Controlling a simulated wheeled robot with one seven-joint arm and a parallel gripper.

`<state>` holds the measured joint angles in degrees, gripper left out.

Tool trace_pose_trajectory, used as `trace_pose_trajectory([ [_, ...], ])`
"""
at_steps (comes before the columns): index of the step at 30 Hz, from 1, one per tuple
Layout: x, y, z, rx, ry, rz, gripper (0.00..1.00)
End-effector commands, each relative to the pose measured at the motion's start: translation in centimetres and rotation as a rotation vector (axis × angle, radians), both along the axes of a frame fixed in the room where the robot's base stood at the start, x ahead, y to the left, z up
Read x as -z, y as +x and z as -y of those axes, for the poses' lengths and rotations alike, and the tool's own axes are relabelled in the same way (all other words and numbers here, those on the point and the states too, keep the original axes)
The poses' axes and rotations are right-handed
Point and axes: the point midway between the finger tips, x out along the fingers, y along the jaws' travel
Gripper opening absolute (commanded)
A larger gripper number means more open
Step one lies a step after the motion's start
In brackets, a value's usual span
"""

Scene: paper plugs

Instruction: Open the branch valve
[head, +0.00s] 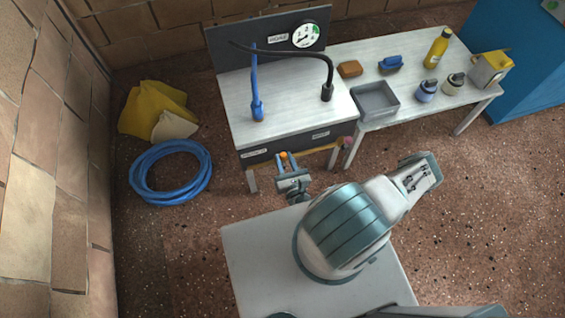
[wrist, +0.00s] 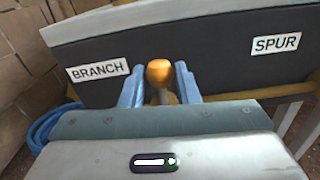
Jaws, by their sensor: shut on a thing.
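An orange round knob (wrist: 159,72) on a short grey stem shows between my two blue fingers in the wrist view. It also shows in the head view (head: 283,155), at the front of the bench. My gripper (wrist: 159,88) is shut on this valve handle, with a finger on each side. A white BRANCH label (wrist: 97,70) is on the dark front panel to the left of the knob. A SPUR label (wrist: 276,44) is further right. The valve's body is hidden behind my gripper.
A side table holds a grey tray (head: 375,101) and several bottles. A blue hose coil (head: 171,172) and yellow cloths (head: 152,107) lie on the floor, left.

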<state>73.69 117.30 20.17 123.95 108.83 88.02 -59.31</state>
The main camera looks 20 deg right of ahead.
Motion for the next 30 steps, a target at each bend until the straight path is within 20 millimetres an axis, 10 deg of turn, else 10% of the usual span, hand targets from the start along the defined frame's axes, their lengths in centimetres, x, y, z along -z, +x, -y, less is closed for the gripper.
trace_pose_trajectory([
  [30, 1.1, 0.0, 3.3, 0.001, 0.456, -0.001, 0.16],
])
